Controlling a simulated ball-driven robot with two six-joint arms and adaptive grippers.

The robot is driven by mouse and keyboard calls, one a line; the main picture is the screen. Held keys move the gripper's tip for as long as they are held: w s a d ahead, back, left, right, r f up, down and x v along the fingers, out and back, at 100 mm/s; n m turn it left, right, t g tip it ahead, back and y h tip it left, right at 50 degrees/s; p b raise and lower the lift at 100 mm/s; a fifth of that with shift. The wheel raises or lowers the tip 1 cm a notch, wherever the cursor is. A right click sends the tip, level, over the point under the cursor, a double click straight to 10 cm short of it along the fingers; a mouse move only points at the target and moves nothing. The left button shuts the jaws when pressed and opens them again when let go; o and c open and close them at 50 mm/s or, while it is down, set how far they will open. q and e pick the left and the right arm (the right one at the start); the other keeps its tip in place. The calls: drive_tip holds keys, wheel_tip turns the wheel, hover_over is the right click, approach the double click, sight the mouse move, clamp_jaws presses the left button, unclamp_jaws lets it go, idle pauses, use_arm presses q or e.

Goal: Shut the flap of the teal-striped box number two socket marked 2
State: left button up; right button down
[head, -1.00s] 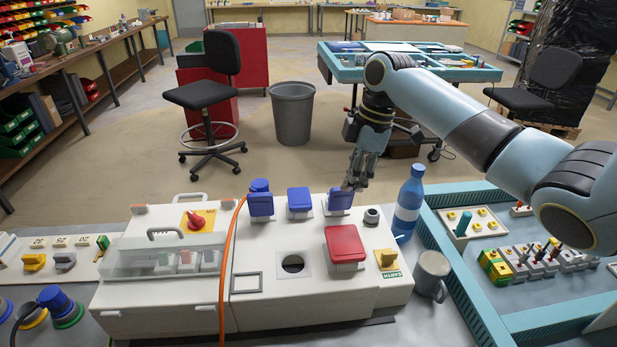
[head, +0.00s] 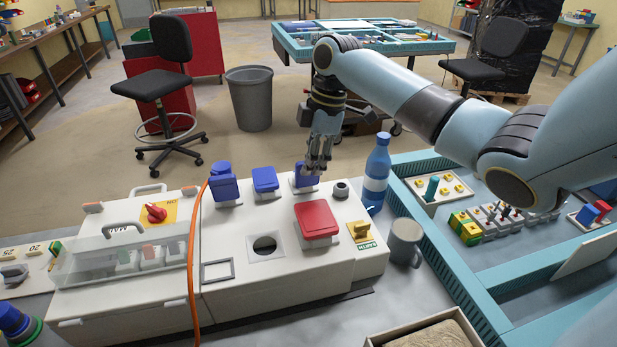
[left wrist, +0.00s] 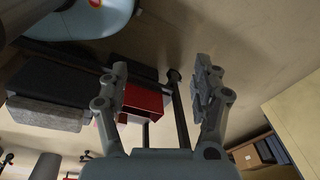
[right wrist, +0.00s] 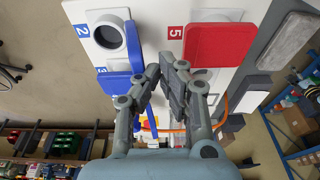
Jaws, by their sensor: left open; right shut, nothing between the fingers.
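The white socket box (head: 240,290) stands on the bench in the head view; I make out no teal stripe. In the right wrist view, the socket marked 2 (right wrist: 109,34) shows its round opening uncovered. Its blue flap (right wrist: 136,46) stands open beside the opening; I take it for the right-hand blue flap (head: 304,181) in the head view. My right gripper (head: 318,168) is shut and empty, its tips close to that flap; contact is unclear. It also shows in the right wrist view (right wrist: 165,68). My left gripper (left wrist: 165,85) is open and empty over the floor.
A shut red flap (head: 316,220), marked 5, lies nearby. More blue flaps (head: 265,180) are to the left. An orange cable (head: 192,260) crosses the box. A blue bottle (head: 376,175) and grey mug (head: 405,243) stand close on the right.

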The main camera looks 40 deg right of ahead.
wheel_tip(320, 180, down, 2)
drive_tip(key=shift+f+b, duration=0.25)
drive_tip(key=shift+b, duration=0.35)
drive_tip(key=shift+f, duration=0.5)
use_arm(q)
drive_tip(key=shift+s+f+b, duration=0.55)
drive_tip(key=shift+f+b, duration=1.3)
drive_tip(key=shift+f, duration=0.65)
use_arm(e)
drive_tip(key=shift+w+d, duration=0.4)
drive_tip(key=shift+w, duration=0.3)
drive_tip(key=shift+w+d, duration=0.4)
drive_tip(key=shift+w, duration=0.35)
drive_tip(key=shift+w+d, duration=0.4)
drive_tip(key=shift+w, duration=0.3)
use_arm(q)
wheel_tip(320, 180, up, 8)
drive_tip(key=p, duration=0.7)
drive_tip(key=shift+f, duration=0.2)
use_arm(e)
wheel_tip(320, 180, up, 7)
use_arm(q)
drive_tip(key=shift+s, duration=0.1)
